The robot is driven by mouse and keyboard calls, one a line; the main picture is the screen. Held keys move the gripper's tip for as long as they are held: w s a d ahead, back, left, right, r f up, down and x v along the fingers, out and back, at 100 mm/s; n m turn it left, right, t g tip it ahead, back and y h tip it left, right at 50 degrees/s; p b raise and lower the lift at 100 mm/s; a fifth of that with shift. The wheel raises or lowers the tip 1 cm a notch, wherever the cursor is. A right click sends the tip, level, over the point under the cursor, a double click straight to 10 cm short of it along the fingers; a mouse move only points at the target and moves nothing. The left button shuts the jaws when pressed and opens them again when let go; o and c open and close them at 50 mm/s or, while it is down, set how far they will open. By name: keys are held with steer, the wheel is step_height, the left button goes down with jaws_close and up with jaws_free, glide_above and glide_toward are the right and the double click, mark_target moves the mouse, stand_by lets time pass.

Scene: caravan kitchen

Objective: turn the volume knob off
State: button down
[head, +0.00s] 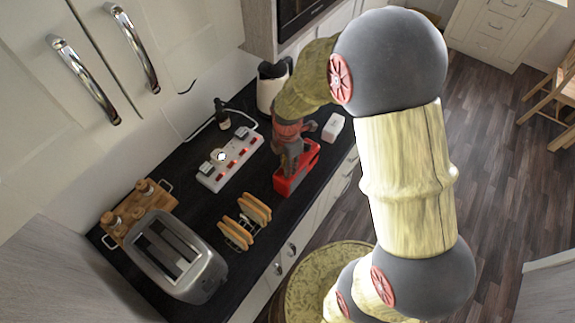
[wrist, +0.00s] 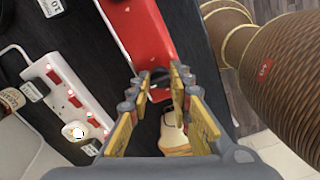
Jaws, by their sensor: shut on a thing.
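A red box-shaped device (head: 298,176) sits on the dark worktop near its front edge. It fills the upper middle of the wrist view (wrist: 137,28). A small dark round part, seemingly the volume knob (wrist: 160,74), shows at its near end. My gripper (head: 287,168) reaches down to the device from above. In the wrist view my gripper's fingers (wrist: 157,82) close around the dark knob, one on each side. The fingers hide most of the knob, so its marking and setting cannot be read. My gripper hides part of the device in the head view.
A white power strip (head: 230,160) with red switches lies left of the device. A toast rack (head: 245,220), a silver toaster (head: 172,255) and a wooden jar tray (head: 137,209) stand nearer. A kettle (head: 270,88) and white box (head: 333,127) are behind.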

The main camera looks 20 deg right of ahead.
stand_by(0.4)
steer(key=c, duration=1.6)
jaws_free()
step_height(320, 180, up, 12)
